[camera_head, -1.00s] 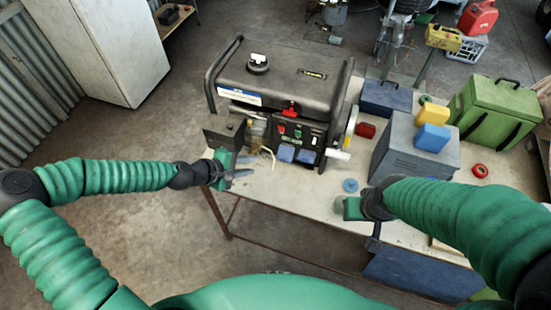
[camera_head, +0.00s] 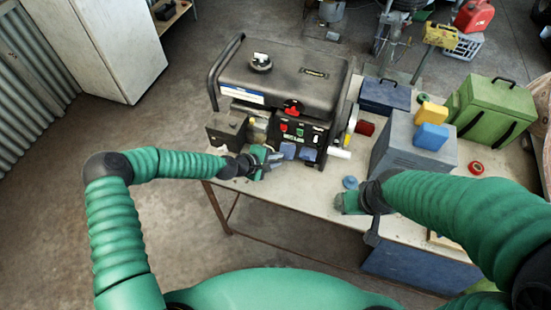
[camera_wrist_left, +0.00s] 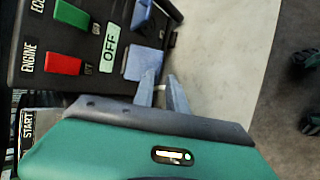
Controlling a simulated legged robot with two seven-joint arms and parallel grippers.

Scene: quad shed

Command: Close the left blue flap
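The generator (camera_head: 285,75) stands on the table with its control panel facing me. The left blue flap (camera_head: 287,151) and the right blue flap (camera_head: 307,154) are low on the panel, and both seem to stick out from it. My left gripper (camera_head: 275,158) is just left of the left flap. In the left wrist view the two fingers (camera_wrist_left: 162,85) are apart and empty, with their tips close to the left flap (camera_wrist_left: 143,62); I cannot tell if they touch. The right flap (camera_wrist_left: 142,18) is above it there. My right gripper (camera_head: 342,203) is over the table's front; its fingers are unclear.
In the left wrist view, green and red switches (camera_wrist_left: 62,64) sit beside the flaps. A dark box-like part (camera_head: 227,130) is at the generator's left front. The table front (camera_head: 295,195) is clear.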

